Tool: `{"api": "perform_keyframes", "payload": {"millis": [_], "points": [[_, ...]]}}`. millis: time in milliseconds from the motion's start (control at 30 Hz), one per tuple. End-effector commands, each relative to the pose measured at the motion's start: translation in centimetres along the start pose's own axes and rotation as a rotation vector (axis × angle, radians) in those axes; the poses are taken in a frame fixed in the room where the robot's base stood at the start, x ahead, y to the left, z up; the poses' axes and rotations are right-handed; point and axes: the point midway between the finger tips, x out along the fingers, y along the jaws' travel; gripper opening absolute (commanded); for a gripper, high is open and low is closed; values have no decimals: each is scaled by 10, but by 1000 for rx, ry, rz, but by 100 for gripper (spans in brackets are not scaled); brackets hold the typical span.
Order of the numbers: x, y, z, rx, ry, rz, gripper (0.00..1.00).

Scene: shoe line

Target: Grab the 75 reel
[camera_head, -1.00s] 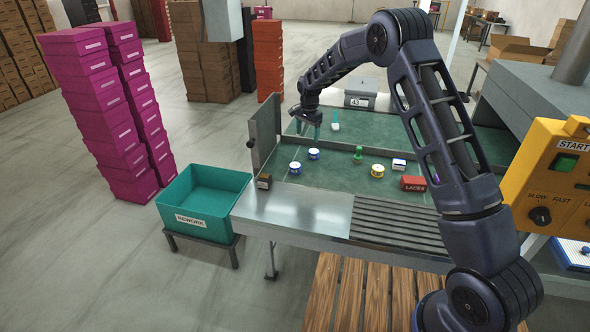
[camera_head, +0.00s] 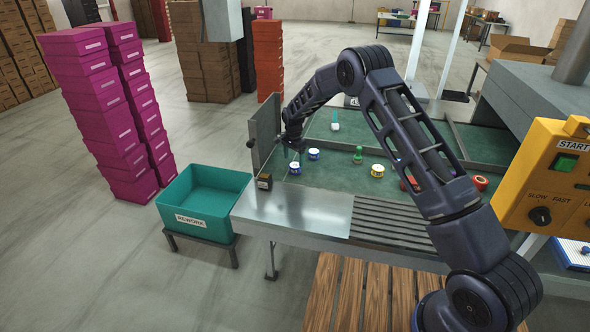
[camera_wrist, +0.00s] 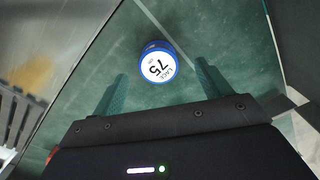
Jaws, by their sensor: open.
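The 75 reel (camera_wrist: 157,65) is a blue reel with a white top marked "75" and lace wording. It lies on the green belt, ahead of and between my fingers in the wrist view. In the head view two blue-and-white reels lie close together, a nearer one (camera_head: 295,168) and a farther one (camera_head: 313,154); their labels are too small to read there. The nearer one, just below my fingers, appears to be the 75 reel. My gripper (camera_head: 291,149) is open and empty above the belt; its two teal fingers also show in the wrist view (camera_wrist: 160,88).
A small dark box (camera_head: 264,181) sits at the left corner. A grey upright panel (camera_head: 265,132) stands close left of my gripper.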

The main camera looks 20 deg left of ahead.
Motion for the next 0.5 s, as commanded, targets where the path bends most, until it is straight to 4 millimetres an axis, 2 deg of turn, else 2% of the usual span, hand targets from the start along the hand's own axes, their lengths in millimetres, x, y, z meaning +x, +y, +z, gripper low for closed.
{"api": "perform_keyframes", "payload": {"millis": [333, 500], "points": [[41, 4, -6, 0, -1, 2, 77], [50, 3, -6, 0, 0, 0, 77]]}}
